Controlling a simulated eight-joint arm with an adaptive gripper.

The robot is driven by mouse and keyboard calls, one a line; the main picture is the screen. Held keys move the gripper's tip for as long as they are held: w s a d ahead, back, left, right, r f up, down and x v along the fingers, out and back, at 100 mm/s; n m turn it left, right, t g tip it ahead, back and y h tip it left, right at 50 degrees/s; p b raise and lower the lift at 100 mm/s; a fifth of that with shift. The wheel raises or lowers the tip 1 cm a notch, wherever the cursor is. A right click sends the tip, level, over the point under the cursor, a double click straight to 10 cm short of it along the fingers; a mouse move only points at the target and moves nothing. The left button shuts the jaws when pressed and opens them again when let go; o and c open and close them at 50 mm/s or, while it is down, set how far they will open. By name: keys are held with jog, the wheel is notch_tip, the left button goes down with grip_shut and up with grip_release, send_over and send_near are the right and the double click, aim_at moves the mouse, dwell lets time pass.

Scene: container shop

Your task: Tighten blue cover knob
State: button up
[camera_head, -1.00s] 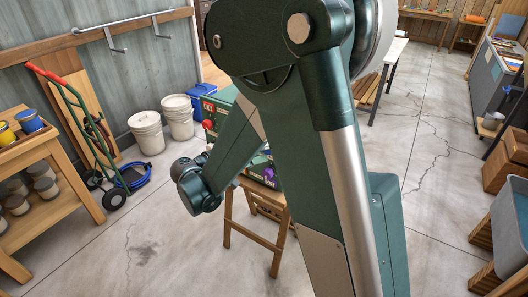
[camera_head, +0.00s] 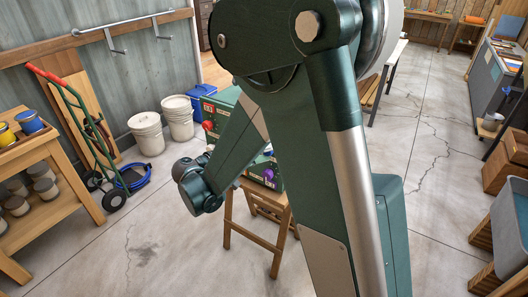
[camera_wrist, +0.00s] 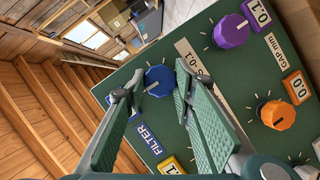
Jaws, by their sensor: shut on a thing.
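The blue knob (camera_wrist: 159,81) sits on the face of a dark green panel (camera_wrist: 215,75), with white tick marks around it, in the wrist view. My gripper (camera_wrist: 157,73) has one finger on each side of it, shut on it. Its contact with the fingers is partly hidden.
On the panel, a purple knob (camera_wrist: 231,31) is at upper right and an orange knob (camera_wrist: 277,115) at right. The cabinet stands on a wooden stand (camera_head: 272,225). White buckets (camera_head: 147,132), a hand truck (camera_head: 85,130) and a wooden shelf (camera_head: 45,155) are at left.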

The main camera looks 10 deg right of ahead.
jog(key=m+t+y, duration=0.1)
jog(key=m, duration=0.2)
jog(key=m+t+y+p, duration=0.1)
jog(key=m+y, duration=0.1)
jog(key=m, duration=0.1)
jog(key=shift+s+d+r, duration=0.1)
jog(key=shift+s+d, duration=0.05)
dwell(0.4)
dwell(0.4)
jog(key=o, duration=0.9)
jog(key=shift+v, duration=6.05)
